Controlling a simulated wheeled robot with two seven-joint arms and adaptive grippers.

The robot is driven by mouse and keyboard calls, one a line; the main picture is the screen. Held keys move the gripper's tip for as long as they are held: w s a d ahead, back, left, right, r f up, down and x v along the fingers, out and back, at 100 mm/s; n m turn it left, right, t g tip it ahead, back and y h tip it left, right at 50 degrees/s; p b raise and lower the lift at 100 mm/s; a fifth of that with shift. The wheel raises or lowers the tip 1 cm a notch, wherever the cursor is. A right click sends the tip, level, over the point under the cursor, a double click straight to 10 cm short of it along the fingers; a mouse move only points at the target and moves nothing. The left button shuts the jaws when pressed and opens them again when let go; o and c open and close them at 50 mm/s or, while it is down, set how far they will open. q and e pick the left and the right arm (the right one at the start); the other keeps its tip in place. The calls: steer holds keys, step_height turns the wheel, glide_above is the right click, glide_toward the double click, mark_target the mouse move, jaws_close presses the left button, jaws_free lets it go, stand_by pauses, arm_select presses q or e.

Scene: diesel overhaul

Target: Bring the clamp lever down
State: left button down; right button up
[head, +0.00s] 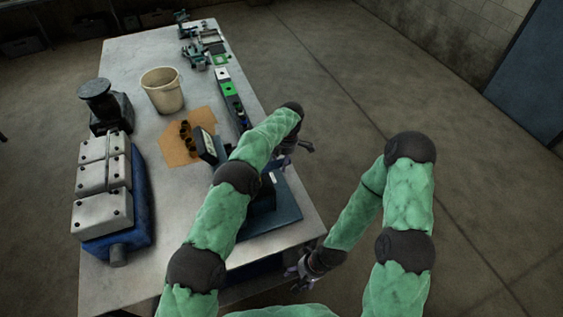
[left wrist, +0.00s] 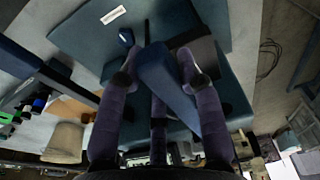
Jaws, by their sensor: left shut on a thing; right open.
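A dark blue clamp fixture stands on a blue base plate (head: 286,207) at the table's near right corner, mostly hidden behind my left arm in the head view. In the left wrist view, a thick dark blue bar, which looks like the clamp lever (left wrist: 166,72), lies between the purple fingers of my left gripper (left wrist: 158,66). The gripper is shut on it. In the head view this gripper (head: 292,148) is partly hidden behind its wrist. My right gripper (head: 302,272) is open and empty, low beside the table's near right corner.
The floor right of the table is clear.

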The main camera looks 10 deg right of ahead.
arm_select(q)
steer(key=shift+s+f, duration=0.15)
steer(key=shift+f, duration=0.15)
steer(key=c, duration=0.8)
jaws_free()
steer(key=shift+w, duration=0.2)
steer(key=shift+r, duration=0.1)
steer(key=shift+r, duration=0.2)
steer(key=r, duration=0.3)
steer(key=d+r, duration=0.1)
steer(key=r, duration=0.3)
steer(key=d+r, duration=0.1)
steer(key=r, duration=0.3)
steer(key=shift+w+r, duration=0.15)
steer(key=shift+w, duration=0.05)
